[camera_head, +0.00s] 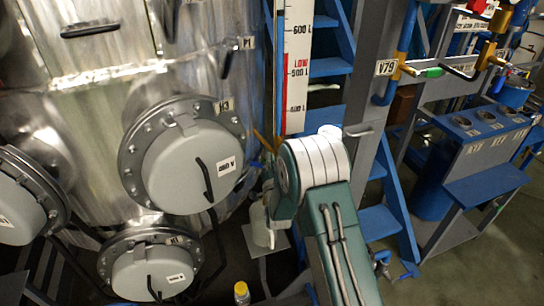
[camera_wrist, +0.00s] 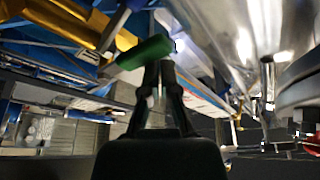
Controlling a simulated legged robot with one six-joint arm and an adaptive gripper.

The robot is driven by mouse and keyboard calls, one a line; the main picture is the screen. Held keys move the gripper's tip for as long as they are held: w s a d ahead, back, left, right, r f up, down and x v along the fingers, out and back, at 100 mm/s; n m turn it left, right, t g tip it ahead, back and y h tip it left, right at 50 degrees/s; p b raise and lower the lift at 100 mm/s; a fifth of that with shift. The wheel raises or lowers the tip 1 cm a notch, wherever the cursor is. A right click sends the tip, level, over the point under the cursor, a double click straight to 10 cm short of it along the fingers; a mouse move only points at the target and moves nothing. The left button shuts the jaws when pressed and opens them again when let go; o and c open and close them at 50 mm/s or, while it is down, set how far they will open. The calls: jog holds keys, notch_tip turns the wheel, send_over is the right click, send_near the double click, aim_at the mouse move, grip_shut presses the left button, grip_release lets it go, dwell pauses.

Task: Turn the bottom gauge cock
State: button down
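In the wrist view, a green handle (camera_wrist: 145,52) lies at a slant across the tips of my gripper (camera_wrist: 160,66). It looks like the lever of the bottom gauge cock. The two dark fingers lean together, with a thin bright gap between them. I cannot tell whether the handle is between the tips or only beyond them. In the head view, the tall level gauge scale (camera_head: 296,70) has red and white bands and stands behind my arm. Its lower end, the bottom cock and my gripper are hidden there. A small yellow piece (camera_head: 263,140) shows beside my arm.
A steel vessel with round grey hatches (camera_head: 185,165) stands left of my arm. Blue stairs (camera_head: 381,222) and a grey post stand right. A yellow-capped bottle (camera_head: 241,292) is below. In the wrist view, a yellow pipe (camera_wrist: 75,22) and shiny vessel (camera_wrist: 235,35) are close.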

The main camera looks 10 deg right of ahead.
jog(key=shift+s+a+f, duration=0.1)
jog(key=shift+a+f, duration=0.05)
jog(key=shift+f, duration=0.4)
dwell(0.4)
